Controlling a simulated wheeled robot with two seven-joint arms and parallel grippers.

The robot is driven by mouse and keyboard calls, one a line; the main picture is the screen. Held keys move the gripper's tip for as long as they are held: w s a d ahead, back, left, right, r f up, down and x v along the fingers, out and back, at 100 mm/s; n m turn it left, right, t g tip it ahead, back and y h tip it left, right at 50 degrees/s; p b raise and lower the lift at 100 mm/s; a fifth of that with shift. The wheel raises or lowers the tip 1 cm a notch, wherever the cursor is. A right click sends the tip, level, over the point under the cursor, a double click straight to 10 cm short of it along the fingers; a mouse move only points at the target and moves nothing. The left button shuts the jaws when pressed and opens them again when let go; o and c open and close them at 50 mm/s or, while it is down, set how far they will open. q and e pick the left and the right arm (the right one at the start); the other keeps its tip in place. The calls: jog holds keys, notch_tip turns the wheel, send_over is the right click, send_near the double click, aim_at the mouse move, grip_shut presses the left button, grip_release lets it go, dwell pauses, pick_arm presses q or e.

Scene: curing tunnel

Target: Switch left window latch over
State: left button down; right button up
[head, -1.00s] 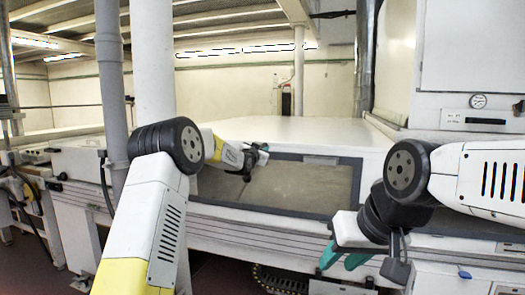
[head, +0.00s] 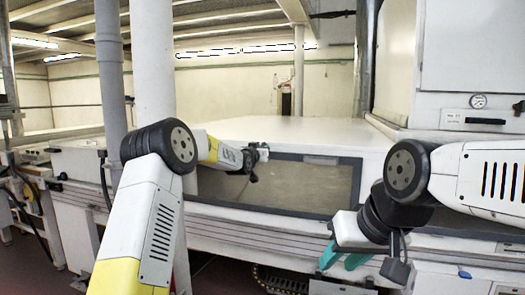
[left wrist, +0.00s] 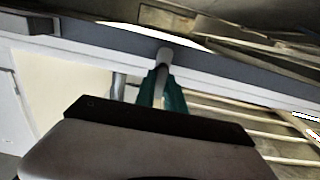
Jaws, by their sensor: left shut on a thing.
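The window (head: 310,187) is a dark-framed pane in the front of the white machine. The left window latch (left wrist: 164,56) shows as a light grey, rounded piece in the left wrist view, against the grey frame. My left gripper (left wrist: 163,86) has its teal fingers close together and shut on the latch. In the head view my left gripper (head: 256,160) is at the window's upper edge, left of its middle; its fingertips and the latch cannot be made out clearly there. My right gripper (head: 342,259) has its teal fingers apart and empty, low in front of the machine.
A light grey piece (head: 322,160) sits on the window's top edge to the right. The white machine top (head: 290,129) behind is clear. A grey pipe (head: 111,80) and a white column (head: 152,60) stand at the left, near my left arm.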

pick_arm(q)
jog(key=shift+f, duration=0.15)
jog(key=c, duration=1.4)
grip_release()
jog(key=v, duration=0.7)
jog(key=shift+s, duration=0.35)
jog(key=shift+s+a, duration=0.1)
jog(key=shift+a, duration=0.05)
jog(key=s+a+f+n+g+y, duration=0.1)
jog(key=s+a+g, duration=0.2)
jog(key=s, duration=0.9)
jog(key=s+a+f+g+y, duration=0.15)
jog(key=s+a, duration=0.25)
jog(key=s, duration=0.8)
jog(key=s+a+n+g+y, duration=0.1)
jog(key=s+a+g, duration=0.25)
jog(key=s, duration=0.85)
jog(key=s+a+f+g, duration=0.1)
jog(key=s+f+g, duration=0.2)
jog(key=s, duration=1.1)
notch_tip(320, 180, down, 3)
jog(key=shift+s+r+n, duration=0.1)
jog(key=shift+s+n, duration=0.3)
